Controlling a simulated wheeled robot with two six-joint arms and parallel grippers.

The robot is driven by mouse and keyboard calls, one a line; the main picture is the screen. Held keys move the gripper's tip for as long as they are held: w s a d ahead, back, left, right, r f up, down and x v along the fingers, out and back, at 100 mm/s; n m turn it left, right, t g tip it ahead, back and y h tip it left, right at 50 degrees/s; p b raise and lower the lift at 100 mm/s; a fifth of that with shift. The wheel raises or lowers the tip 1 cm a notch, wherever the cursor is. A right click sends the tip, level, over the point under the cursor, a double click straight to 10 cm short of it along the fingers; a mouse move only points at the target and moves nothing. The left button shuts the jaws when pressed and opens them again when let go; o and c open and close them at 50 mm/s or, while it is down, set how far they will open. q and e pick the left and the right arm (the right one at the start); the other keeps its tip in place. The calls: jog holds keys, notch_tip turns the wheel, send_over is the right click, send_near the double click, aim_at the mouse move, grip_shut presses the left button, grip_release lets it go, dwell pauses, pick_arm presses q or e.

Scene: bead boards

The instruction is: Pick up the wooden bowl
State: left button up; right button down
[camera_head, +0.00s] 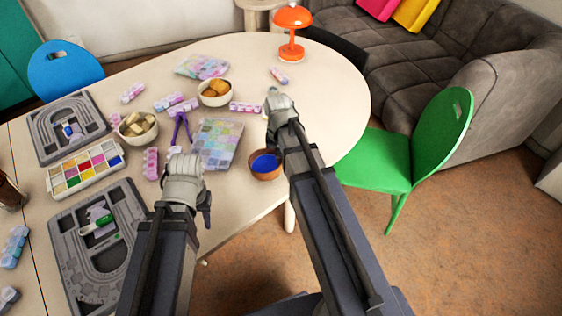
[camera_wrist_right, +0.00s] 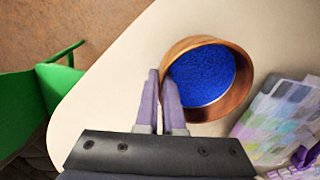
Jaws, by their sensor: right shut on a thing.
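The wooden bowl (camera_head: 268,173) holds a blue fill and is near the table's front right edge, right of a clear bead box. In the right wrist view the bowl (camera_wrist_right: 236,98) is upright or nearly so. My right gripper (camera_wrist_right: 162,76) is shut on the bowl's rim, with one finger outside and one inside. I cannot tell whether the bowl touches the table. In the head view my right arm hides those fingers. My left gripper (camera_head: 184,182) is over the table left of the bowl; its fingers are not clearly visible.
A clear bead box (camera_head: 218,143), a purple-handled tool (camera_head: 180,128) and two pale bowls, one a cream bowl (camera_head: 138,128), lie to the left. An orange lamp (camera_head: 292,35) stands at the back. A green chair (camera_head: 400,155) is beside the table's right edge.

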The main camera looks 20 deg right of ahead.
notch_tip(320, 180, up, 8)
jog(key=p, duration=0.6)
jog(key=shift+f+p, duration=0.2)
jog(key=shift+p, duration=0.1)
